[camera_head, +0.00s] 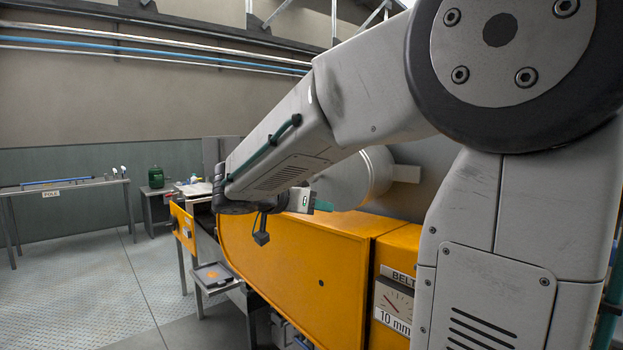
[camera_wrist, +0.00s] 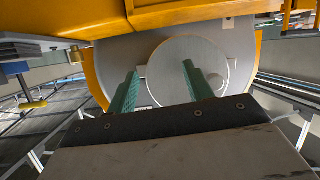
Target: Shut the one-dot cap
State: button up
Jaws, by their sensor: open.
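My gripper (camera_wrist: 160,70) is open in the wrist view, its two green fingers apart with nothing between them. Beyond the fingers is a round grey disc (camera_wrist: 166,78), set against a larger grey round face (camera_wrist: 112,57). No dots show on either, so I cannot tell if this is the one-dot cap or whether it is shut. I cannot tell if the fingers touch the disc. In the head view my gripper (camera_head: 318,205) is small and partly hidden by my arm, in front of a grey drum-like part (camera_head: 362,180) above the orange housing.
The orange machine housing (camera_head: 300,270) runs below my arm, with a dial panel (camera_head: 393,306) at its near end. A small tray (camera_head: 213,275) stands at its left side. A table marked POLE (camera_head: 60,186) is at the far left. The floor between is open.

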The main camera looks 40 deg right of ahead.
aim_at(309, 178)
jog(key=w+d+r+m+t+h, duration=0.1)
jog(key=w+r+m+h, duration=0.1)
jog(key=w, duration=0.3)
jog(key=w+d+r+m+t+h, duration=0.1)
jog(key=w+d+h, duration=0.1)
jog(key=w, duration=0.2)
jog(key=d, duration=0.2)
jog(key=w+d, duration=0.1)
jog(key=d, duration=0.2)
jog(key=w+d, duration=0.1)
jog(key=d, duration=0.1)
jog(key=shift+d+r, duration=0.25)
jog(key=shift+r, duration=0.05)
